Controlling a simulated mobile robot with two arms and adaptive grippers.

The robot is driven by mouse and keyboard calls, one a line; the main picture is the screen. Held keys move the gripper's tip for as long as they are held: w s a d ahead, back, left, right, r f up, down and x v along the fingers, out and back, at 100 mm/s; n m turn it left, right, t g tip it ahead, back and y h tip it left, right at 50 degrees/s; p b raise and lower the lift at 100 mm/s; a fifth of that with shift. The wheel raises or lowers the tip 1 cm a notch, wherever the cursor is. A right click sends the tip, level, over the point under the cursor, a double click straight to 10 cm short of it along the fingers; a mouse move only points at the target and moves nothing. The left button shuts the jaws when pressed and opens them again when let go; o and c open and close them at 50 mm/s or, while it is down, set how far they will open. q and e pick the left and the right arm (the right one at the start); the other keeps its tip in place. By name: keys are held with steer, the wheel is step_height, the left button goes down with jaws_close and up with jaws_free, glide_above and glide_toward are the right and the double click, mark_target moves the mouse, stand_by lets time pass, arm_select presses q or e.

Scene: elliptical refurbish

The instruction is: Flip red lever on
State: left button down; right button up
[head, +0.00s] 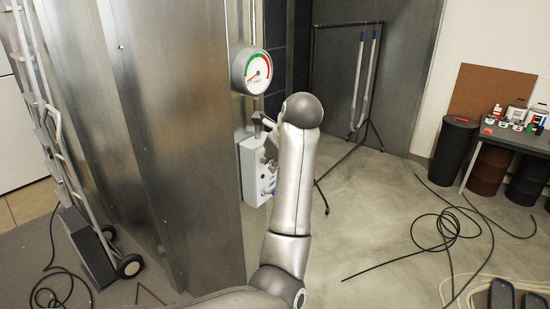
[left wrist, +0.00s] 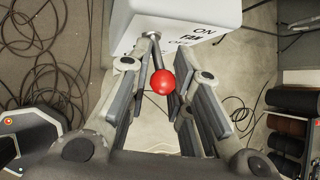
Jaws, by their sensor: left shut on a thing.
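The red lever (left wrist: 163,82) shows in the left wrist view as a red ball on a metal stem, which comes out of a white control box (left wrist: 190,22). The box bears the printed word ON. My left gripper (left wrist: 164,75) has its fingers on both sides of the stem and ball, shut on the lever. In the head view the control box (head: 252,165) is on the side of the metal cabinet, partly behind my left arm. The red ball is hidden there. My right gripper is out of view.
A round gauge (head: 252,71) is above the box. A large metal cabinet (head: 175,130) fills the left, with a hand truck (head: 92,240) beside it. Black cables (head: 445,235) lie on the floor at right. A table (head: 520,138) with cans stands at far right.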

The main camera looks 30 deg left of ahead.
arm_select(q)
steer(key=shift+w+r, duration=0.1)
steer(key=shift+r, duration=0.25)
steer(key=c, duration=1.5)
jaws_free()
steer(key=shift+c, duration=0.2)
steer(key=shift+o, duration=1)
steer(key=shift+w+f, duration=0.15)
steer(key=shift+f, duration=0.05)
steer(key=v, duration=1.2)
steer(key=shift+a, duration=0.15)
